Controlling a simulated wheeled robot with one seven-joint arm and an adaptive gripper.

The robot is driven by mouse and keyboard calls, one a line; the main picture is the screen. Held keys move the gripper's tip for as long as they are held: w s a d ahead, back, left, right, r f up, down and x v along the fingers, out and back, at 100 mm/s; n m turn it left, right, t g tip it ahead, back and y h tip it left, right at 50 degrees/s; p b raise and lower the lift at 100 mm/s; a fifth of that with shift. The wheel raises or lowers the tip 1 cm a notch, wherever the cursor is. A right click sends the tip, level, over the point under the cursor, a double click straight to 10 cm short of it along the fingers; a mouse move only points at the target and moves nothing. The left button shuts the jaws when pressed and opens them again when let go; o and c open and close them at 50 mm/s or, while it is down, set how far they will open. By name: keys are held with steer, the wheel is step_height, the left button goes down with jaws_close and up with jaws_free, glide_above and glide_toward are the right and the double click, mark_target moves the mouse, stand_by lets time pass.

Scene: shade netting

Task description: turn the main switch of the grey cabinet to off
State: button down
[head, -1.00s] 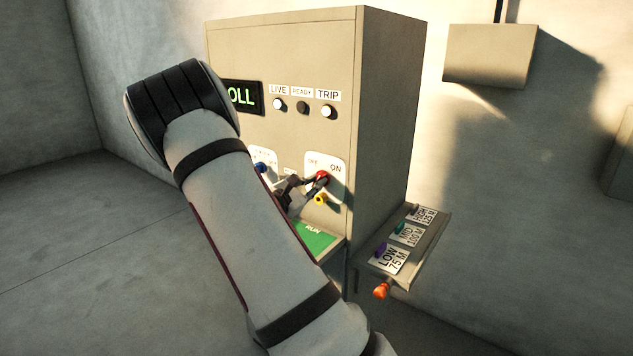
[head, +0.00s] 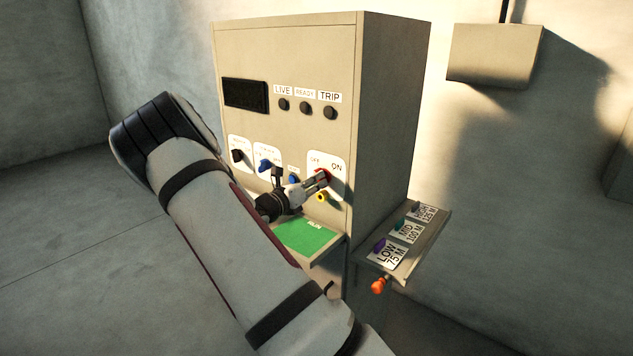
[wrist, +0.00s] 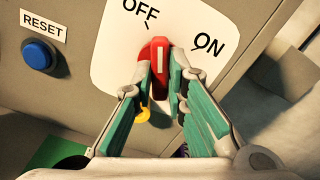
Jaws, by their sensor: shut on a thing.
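The grey cabinet (head: 285,50) stands ahead with a white OFF/ON plate (head: 338,182) low on its front. The red main switch (wrist: 158,50) is on that plate, and its white line points up towards the OFF mark in the wrist view, away from ON. My gripper (wrist: 164,78) is shut on the red switch, one finger on each side. In the head view my gripper (head: 318,180) partly hides the switch. The cabinet's display (head: 246,96) is dark, and the LIVE (head: 284,105), READY (head: 305,108) and TRIP (head: 330,112) lamps are dark.
A blue RESET button (wrist: 40,54) is left of the plate. A yellow part (head: 322,197) hangs below the switch. More knobs (head: 264,166) are to the left, a green panel (head: 306,236) below, and a labelled side shelf (head: 400,250) at the right.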

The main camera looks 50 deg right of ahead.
steer(key=shift+f+n, duration=0.1)
steer(key=shift+n, duration=1.8)
steer(key=c, duration=1.6)
jaws_free()
steer(key=shift+a, duration=0.1)
steer(key=a, duration=1.1)
steer(key=shift+s+a, duration=0.4)
steer(key=shift+s, duration=0.05)
